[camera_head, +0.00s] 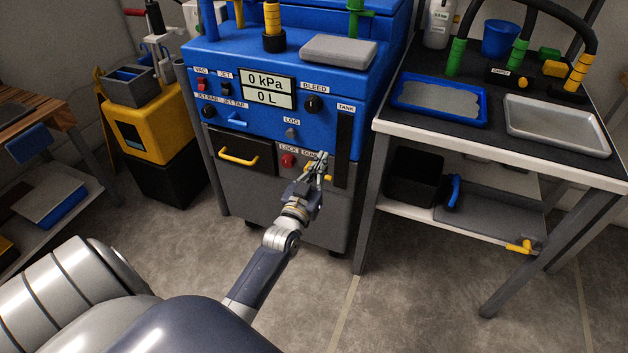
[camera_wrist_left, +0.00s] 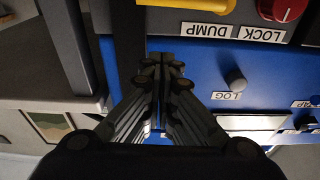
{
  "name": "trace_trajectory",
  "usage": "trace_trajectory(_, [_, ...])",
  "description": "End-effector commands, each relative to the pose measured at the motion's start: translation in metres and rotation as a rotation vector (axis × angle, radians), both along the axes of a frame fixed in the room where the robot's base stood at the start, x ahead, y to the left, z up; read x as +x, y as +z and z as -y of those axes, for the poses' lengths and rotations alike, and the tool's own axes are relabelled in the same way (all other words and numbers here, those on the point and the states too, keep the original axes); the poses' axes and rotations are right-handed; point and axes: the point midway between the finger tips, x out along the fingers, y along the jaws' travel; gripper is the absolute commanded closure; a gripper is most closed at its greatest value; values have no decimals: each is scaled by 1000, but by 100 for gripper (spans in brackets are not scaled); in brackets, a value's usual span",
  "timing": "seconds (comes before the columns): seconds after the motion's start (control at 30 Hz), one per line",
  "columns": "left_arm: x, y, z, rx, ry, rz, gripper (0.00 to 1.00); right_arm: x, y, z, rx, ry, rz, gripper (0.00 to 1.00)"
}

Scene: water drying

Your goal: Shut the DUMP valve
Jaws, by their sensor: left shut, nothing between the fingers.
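The DUMP valve has a yellow handle (camera_head: 327,177) low on the front of the blue and grey machine, under the DUMP label; my gripper hides part of it in the head view. In the upside-down left wrist view, the yellow handle (camera_wrist_left: 187,5) lies along the top edge, beside the DUMP label (camera_wrist_left: 207,30), roughly level and partly cut off. My left gripper (camera_head: 321,160) is shut and empty in front of the panel by the valve. In the wrist view its fingertips (camera_wrist_left: 164,62) are together, apart from the handle. My right gripper is not in view.
A red LOCK knob (camera_head: 288,160) sits left of the valve, with a grey LOG knob (camera_head: 291,132) above. A dark vertical TANK strip (camera_head: 343,150) is to the right. A drawer with a yellow handle (camera_head: 239,157) is at left. A side table (camera_head: 390,127) stands right.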

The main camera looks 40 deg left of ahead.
Motion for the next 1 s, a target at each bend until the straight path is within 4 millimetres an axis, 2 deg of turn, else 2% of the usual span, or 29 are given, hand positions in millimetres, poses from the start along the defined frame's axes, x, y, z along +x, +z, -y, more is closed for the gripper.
trace_trajectory(0.1, [18,-2,-4,0,0,-2,100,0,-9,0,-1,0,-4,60])
trace_trajectory(0.2, [11,-23,-4,0,0,-6,100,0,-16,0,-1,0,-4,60])
trace_trajectory(0.4, [8,-36,-3,1,-1,-1,100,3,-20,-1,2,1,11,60])
trace_trajectory(1.0, [7,-39,-2,25,0,-8,100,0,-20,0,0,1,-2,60])
